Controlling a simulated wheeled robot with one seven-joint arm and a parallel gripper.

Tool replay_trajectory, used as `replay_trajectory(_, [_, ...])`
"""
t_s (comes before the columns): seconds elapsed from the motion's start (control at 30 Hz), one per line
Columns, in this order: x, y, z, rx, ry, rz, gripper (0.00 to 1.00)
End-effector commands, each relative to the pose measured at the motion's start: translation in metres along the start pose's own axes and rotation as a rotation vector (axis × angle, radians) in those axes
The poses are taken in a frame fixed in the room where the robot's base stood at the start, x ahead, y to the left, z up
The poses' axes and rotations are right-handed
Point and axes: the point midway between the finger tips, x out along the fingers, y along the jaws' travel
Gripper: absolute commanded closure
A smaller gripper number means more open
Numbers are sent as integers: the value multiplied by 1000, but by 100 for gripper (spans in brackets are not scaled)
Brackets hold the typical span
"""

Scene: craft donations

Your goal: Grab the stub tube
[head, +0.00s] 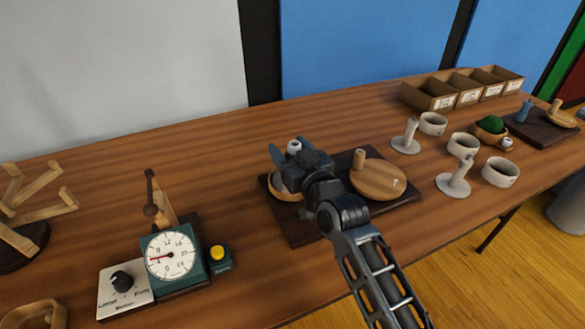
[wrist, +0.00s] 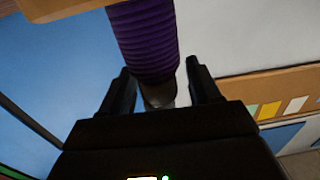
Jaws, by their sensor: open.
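My gripper (head: 289,151) is above the left part of a dark board on the table in the head view, with its fingers open. A small white, round-ended piece with a dark centre (head: 294,146) shows at the fingers; it may be the end of the stub tube. In the wrist view, a purple ribbed cylinder (wrist: 146,35) with a greyish end (wrist: 160,95) reaches down between the open fingers. I cannot tell whether it is the stub tube, or whether either finger touches it. My gripper hides much of this spot in the head view.
The dark board (head: 300,233) carries a wooden dish (head: 285,196), partly hidden, and a round wooden disc with a peg (head: 378,182). A dial device (head: 170,256) stands left. Pale cups (head: 500,173) and pale stands (head: 455,180) are right. Open boxes (head: 430,97) line the back.

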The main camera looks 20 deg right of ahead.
Motion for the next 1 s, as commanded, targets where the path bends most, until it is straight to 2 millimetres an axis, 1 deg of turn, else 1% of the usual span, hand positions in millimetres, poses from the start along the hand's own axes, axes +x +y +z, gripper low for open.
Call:
replay_trajectory(0.03, [6, 0, -1, 0, 1, 0, 38])
replay_trajectory(0.1, [10, 0, 0, 0, 0, 0, 38])
replay_trajectory(0.37, [11, 0, 0, 0, 0, 0, 39])
replay_trajectory(1.0, [10, 0, 0, 0, 0, 0, 100])
